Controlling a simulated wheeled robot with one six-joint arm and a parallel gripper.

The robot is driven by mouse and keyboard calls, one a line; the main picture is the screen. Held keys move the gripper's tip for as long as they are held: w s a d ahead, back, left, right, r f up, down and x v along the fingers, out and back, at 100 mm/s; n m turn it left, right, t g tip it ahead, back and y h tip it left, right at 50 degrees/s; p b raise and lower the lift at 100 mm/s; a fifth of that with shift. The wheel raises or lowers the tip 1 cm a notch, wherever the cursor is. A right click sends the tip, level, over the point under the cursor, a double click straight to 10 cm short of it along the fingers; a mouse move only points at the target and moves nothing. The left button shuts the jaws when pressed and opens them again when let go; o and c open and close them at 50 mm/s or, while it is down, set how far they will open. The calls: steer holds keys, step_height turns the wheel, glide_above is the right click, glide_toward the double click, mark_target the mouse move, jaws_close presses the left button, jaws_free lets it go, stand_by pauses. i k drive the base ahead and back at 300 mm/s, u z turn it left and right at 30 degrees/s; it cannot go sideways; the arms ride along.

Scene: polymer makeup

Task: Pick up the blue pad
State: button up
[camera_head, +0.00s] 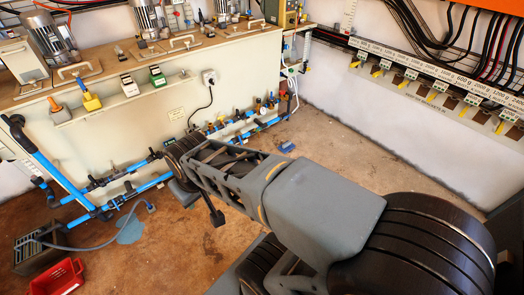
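A small blue block-like thing (286,147), which may be the blue pad, lies on the brown floor near the back wall, right of my arm. A flat pale-blue patch (131,229) lies on the floor at the left; I cannot tell whether it is a pad or a puddle. My grey arm reaches from the lower right toward the middle left. My gripper (200,204) seems to be at its far end, above the floor and apart from both blue things. Its fingers are too unclear to tell whether it is open or shut.
A red crate (58,279) and a dark grey crate (38,250) stand at the lower left. Blue pipes (105,192) with valves run along the beige cabinet (185,95). A hose (100,243) lies on the floor. Floor right of my arm is mostly clear, up to the white wall.

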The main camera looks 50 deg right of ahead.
mark_target(287, 146)
steer(key=z, duration=1.85)
